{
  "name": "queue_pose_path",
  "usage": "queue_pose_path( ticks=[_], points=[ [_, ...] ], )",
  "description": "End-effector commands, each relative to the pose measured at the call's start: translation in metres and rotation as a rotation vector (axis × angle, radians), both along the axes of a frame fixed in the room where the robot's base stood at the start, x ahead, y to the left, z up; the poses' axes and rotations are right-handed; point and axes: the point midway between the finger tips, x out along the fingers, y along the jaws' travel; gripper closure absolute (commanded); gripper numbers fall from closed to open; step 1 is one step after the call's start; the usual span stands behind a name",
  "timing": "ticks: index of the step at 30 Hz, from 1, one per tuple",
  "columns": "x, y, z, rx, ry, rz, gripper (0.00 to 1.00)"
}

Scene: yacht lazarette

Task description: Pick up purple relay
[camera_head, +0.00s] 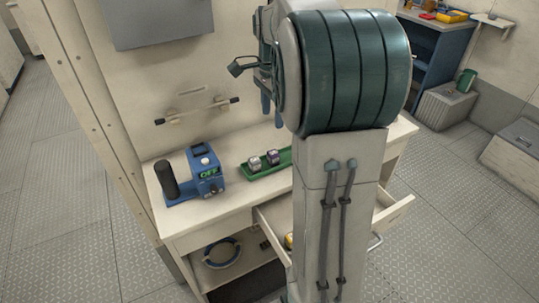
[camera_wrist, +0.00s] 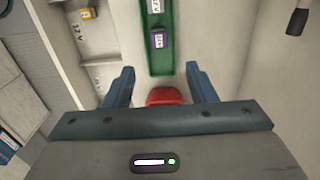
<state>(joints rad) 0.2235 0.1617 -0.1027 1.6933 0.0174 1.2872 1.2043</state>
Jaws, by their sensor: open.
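The purple relay (camera_head: 273,157) stands in the green tray (camera_head: 262,174) on the counter, right of a paler relay (camera_head: 254,162). In the wrist view the purple relay (camera_wrist: 158,40), with a white label on top, sits in the green tray (camera_wrist: 159,67) ahead of my fingertips. The other relay (camera_wrist: 154,5) is farther up the tray, cut by the frame edge. My gripper (camera_wrist: 160,68) is open, its blue fingers apart with no relay between them. In the head view my arm covers the tray's right end.
A blue device (camera_head: 207,172) reading OFF stands left of the tray. An open drawer (camera_head: 270,218) below the counter holds a yellow item (camera_wrist: 88,13). A red object (camera_wrist: 165,97) shows between my finger bases.

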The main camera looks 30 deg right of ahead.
Motion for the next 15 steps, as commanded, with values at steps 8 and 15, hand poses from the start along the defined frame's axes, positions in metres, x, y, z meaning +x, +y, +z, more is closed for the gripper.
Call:
queue_pose_path(
  ticks=[8, 15],
  points=[
    [-0.001, 0.000, -0.052, 0.002, 0.006, -0.006, 0.49],
    [0.000, 0.000, -0.080, 0.001, 0.003, -0.004, 0.49]
  ],
)
